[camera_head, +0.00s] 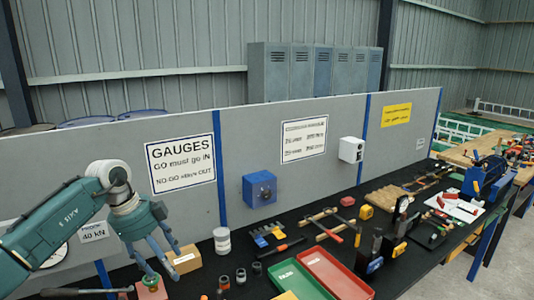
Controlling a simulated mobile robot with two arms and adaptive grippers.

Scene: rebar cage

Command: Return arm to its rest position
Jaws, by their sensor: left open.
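My left arm (60,225) comes in from the left, teal with a pale grey wrist. My left gripper (163,268) hangs from it with its fingers spread and pointing down over the left part of the black bench. It looks empty. A small block with a reddish top (152,283) is at or just behind one fingertip; I cannot tell whether they touch. My right gripper is not in view.
Near the gripper are a cardboard-coloured box (185,260), a white jar (222,240) and small dark cylinders. Green (292,279) and red (335,273) trays lie to the right. A grey panel (330,172) stands behind, with a blue box (259,189) in front.

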